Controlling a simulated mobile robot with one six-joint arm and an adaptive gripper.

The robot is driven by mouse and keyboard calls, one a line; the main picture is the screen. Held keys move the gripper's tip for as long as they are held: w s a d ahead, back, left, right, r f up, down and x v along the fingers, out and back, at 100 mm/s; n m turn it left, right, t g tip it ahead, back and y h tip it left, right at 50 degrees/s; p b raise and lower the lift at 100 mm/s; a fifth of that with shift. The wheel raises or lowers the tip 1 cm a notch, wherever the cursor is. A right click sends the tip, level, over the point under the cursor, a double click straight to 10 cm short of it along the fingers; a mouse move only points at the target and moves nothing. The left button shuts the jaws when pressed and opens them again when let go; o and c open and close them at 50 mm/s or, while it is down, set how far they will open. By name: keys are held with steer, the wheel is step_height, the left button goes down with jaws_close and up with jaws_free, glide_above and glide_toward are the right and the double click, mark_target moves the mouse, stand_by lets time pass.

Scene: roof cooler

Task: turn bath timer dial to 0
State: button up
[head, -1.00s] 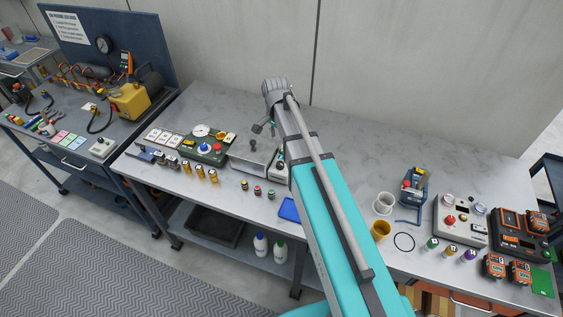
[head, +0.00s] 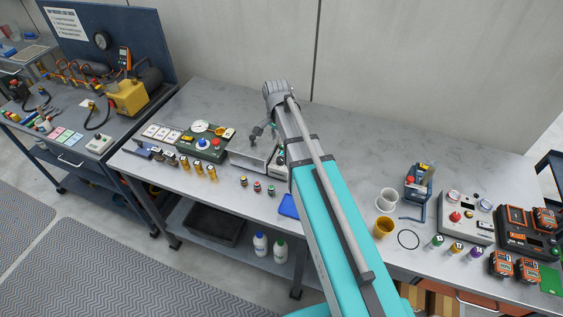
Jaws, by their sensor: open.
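A silver metal box (head: 250,158), which looks like the bath, stands near the front of the long grey bench, left of my arm. A light panel (head: 281,163) at its right end is mostly hidden behind my arm. I cannot make out the timer dial or its setting. My gripper (head: 255,135) is small and dark in the head view, hanging over the back part of the box. It is open, with nothing seen between its fingers. I cannot tell how far above the box it is.
A green unit with a gauge and blue knob (head: 203,143) stands left of the box. Small bottles (head: 257,187) and a blue tray (head: 288,207) lie in front. The bench's back middle is clear.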

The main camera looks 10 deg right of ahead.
mark_target(281, 159)
steer(key=shift+s+d+f+b, duration=0.1)
steer(key=shift+f+b, duration=2.3)
steer(key=shift+f, duration=0.15)
steer(key=shift+s+d+f+b, duration=0.1)
steer(key=shift+f+b, duration=2.3)
steer(key=shift+f, duration=0.1)
jaws_close()
